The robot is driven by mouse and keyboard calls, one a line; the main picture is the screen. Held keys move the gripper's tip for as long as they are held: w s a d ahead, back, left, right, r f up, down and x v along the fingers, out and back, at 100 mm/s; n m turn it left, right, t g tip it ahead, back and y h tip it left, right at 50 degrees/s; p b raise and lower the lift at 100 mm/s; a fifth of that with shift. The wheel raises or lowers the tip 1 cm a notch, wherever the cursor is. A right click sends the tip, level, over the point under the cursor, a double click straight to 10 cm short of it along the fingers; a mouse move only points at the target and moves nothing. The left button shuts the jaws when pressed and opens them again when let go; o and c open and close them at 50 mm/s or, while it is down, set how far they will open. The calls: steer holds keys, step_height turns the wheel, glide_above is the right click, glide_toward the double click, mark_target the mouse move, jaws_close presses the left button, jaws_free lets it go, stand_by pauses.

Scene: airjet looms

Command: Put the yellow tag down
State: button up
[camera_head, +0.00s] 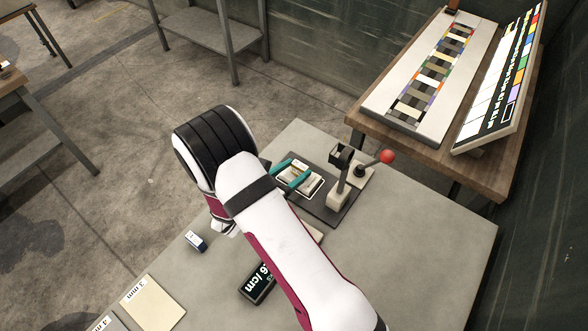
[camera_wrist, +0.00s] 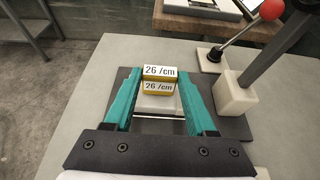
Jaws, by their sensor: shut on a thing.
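The yellow tag (camera_wrist: 159,86) carries white labels reading "26 /cm" and sits between the fingertips of my gripper (camera_wrist: 161,74) in the wrist view. The teal fingers are shut on its sides. The tag is over a pale block (camera_wrist: 158,105) on a dark base plate (camera_wrist: 238,128). I cannot tell whether the tag touches the block. In the head view my gripper (camera_head: 294,172) is at the plate's left part, and my arm hides much of the area near it.
The table's right part is clear. A wooden table (camera_head: 488,163) stands behind.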

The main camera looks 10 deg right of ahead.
steer(key=shift+f, duration=0.1)
steer(key=o, duration=1.3)
steer(key=shift+o, duration=0.2)
